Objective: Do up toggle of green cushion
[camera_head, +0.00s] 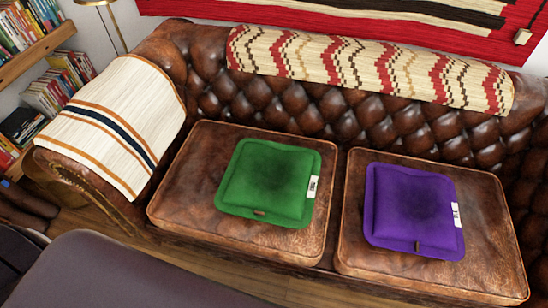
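The green cushion (263,180) lies flat on the left seat of the brown leather sofa. A small brown toggle (260,212) shows at its front edge. Whether it is fastened is too small to tell. A white tag (313,187) with dark marks sits on its right edge. Neither my left nor my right gripper is in view.
A purple cushion (412,208) with its own small brown toggle (417,246) lies on the right seat. A striped blanket (118,118) covers the left armrest, and a patterned throw (370,68) covers the backrest. Bookshelves (35,58) stand at the far left.

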